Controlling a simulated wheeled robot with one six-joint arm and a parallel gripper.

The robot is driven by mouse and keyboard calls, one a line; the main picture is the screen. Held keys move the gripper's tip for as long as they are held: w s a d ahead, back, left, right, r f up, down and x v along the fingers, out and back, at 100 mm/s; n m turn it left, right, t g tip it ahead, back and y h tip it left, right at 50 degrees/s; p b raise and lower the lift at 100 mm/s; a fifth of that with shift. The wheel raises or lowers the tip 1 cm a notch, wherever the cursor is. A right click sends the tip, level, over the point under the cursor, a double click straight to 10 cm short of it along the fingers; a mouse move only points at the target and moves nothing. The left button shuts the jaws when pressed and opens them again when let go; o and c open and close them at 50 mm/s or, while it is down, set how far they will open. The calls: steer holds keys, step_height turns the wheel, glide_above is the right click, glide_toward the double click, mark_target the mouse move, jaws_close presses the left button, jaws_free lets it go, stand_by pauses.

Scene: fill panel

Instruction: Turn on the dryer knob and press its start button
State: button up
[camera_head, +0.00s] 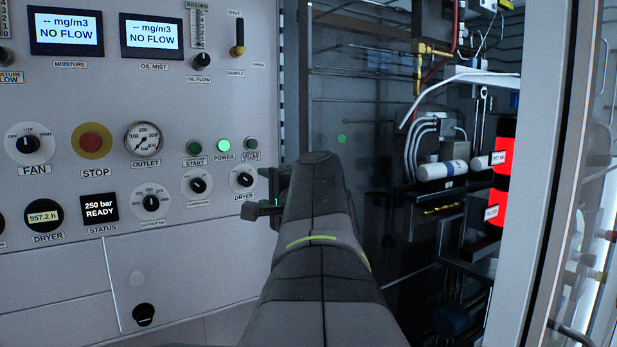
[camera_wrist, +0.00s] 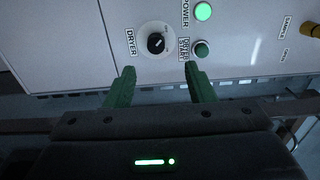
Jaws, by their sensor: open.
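The dryer knob (camera_head: 244,180) is a black knob on a white round dial at the right end of the panel's lower knob row. In the wrist view the dryer knob (camera_wrist: 156,43) lies beyond the fingertips, a little above the gap between them. The green dryer start button (camera_head: 251,144) sits just above the knob; in the wrist view this start button (camera_wrist: 201,49) is right of the knob, beyond the right finger. My gripper (camera_wrist: 158,75) is open and empty, apart from both. In the head view my gripper (camera_head: 268,193) is at the panel's right side, partly hidden by my arm.
The panel (camera_head: 200,100) also carries a lit green power light (camera_head: 224,144), another start button (camera_head: 194,147), a red stop button (camera_head: 91,141) and a fan knob (camera_head: 29,143). An open cabinet with hoses and a red cylinder (camera_head: 503,160) is at right, behind a white door post (camera_head: 550,150).

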mark_target(245, 179)
steer(key=x, duration=0.5)
steer(key=p+x, duration=0.1)
steer(key=x, duration=0.2)
steer(key=shift+w+d+f, duration=0.15)
steer(key=shift+w+f, duration=0.25)
steer(key=shift+w, duration=0.05)
steer(key=shift+w+a+r, duration=0.1)
steer(key=shift+w+a, duration=0.15)
steer(key=shift+w, duration=0.05)
steer(key=shift+w+a+r, duration=0.1)
steer(key=shift+a+r, duration=0.05)
steer(key=shift+a, duration=0.65)
steer(key=shift+w+d, duration=0.1)
steer(key=shift+d, duration=0.1)
steer(key=c, duration=1)
steer(key=shift+o, duration=0.2)
